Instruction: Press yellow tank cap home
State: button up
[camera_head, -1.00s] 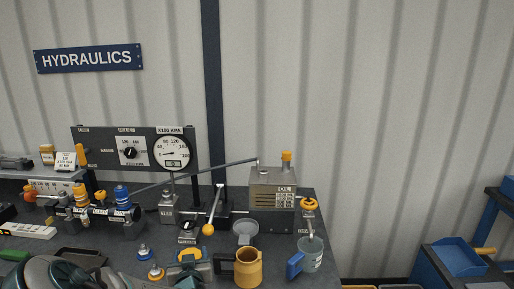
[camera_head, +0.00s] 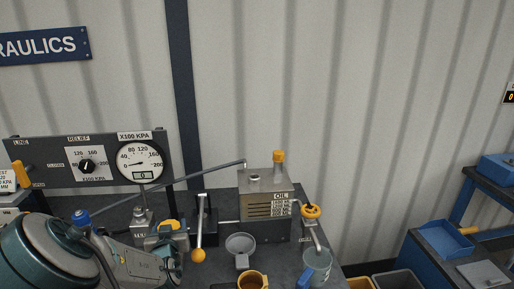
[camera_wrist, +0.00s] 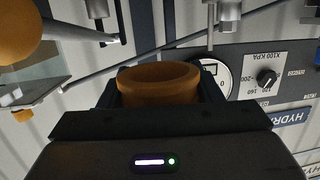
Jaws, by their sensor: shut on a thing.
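The oil tank (camera_head: 265,205) is a grey metal box marked OIL at the right of the bench. A yellow-orange cap (camera_head: 279,156) stands upright on its top right; whether it is fully seated I cannot tell. A short metal neck (camera_head: 254,178) is on the top left. My gripper (camera_head: 168,235) is left of the tank and lower, apart from it. It is shut on a yellow round hollow piece (camera_head: 168,225), which looks like a cap. In the wrist view the yellow piece (camera_wrist: 158,82) sits between the dark fingers; its lower part is hidden.
A lever with a yellow ball (camera_head: 198,255) stands between my gripper and the tank. A long grey bar (camera_head: 190,178) slopes up to the tank top. A grey funnel (camera_head: 240,243), yellow mug (camera_head: 252,281), yellow valve wheel (camera_head: 312,211) and clear jug (camera_head: 317,265) crowd the front.

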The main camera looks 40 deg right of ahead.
jog(key=w+d+r+m+g+h+p, duration=0.1)
jog(key=d+r+m+g+h+p, duration=0.2)
jog(key=d, duration=0.5)
jog(key=w+d+r+m+g+h+p, duration=0.1)
jog(key=d+r+m+h, duration=0.15)
jog(key=d+r, duration=0.5)
notch_tip(320, 180, up, 5)
jog(key=m+g+h+p, duration=0.3)
jog(key=m+g, duration=0.1)
jog(key=g, duration=0.2)
send_over(257, 176)
jog(key=shift+d+r, duration=0.15)
jog(key=shift+r, duration=0.05)
jog(key=shift+p, duration=0.35)
notch_tip(257, 176, down, 6)
jog(key=b, duration=0.4)
jog(key=shift+f, duration=1.8)
